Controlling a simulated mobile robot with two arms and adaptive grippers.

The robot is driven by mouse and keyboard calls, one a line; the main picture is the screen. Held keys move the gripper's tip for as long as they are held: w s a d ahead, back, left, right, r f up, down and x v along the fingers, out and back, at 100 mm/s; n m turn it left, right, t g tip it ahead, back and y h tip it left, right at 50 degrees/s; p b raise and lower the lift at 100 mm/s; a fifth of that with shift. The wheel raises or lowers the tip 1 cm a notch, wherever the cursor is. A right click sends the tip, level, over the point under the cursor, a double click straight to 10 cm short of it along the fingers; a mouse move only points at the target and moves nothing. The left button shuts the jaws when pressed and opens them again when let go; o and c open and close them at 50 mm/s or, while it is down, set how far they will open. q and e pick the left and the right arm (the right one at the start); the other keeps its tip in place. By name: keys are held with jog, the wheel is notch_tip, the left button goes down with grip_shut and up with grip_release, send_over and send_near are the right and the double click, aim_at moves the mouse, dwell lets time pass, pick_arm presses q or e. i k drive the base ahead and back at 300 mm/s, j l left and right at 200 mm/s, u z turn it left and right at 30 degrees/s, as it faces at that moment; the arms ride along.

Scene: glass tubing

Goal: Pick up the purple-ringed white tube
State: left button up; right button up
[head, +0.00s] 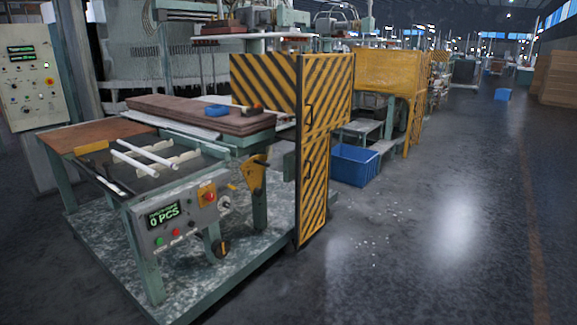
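Two white tubes lie side by side on pale supports on the machine table at the left. The farther white tube (146,154) and the nearer white tube (134,163) both run from back left to front right. At this distance I cannot make out a purple ring on either tube. Neither of my grippers is in the head view.
A control box (178,213) reading "0 PCS" is on the table's front. A brown board (200,113) with a small blue tray (217,110) lies behind. A striped yellow-black guard (313,150) stands right, with a blue crate (354,165) beyond. Open floor (430,230) lies right.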

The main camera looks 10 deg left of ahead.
aim_at(174, 166)
jog(key=i+u, duration=0.45)
jog(key=i+l+u, duration=0.25)
jog(key=u, duration=0.2)
jog(key=i+l+u, duration=0.65)
jog(key=i+l, duration=0.3)
jog(key=l, duration=0.1)
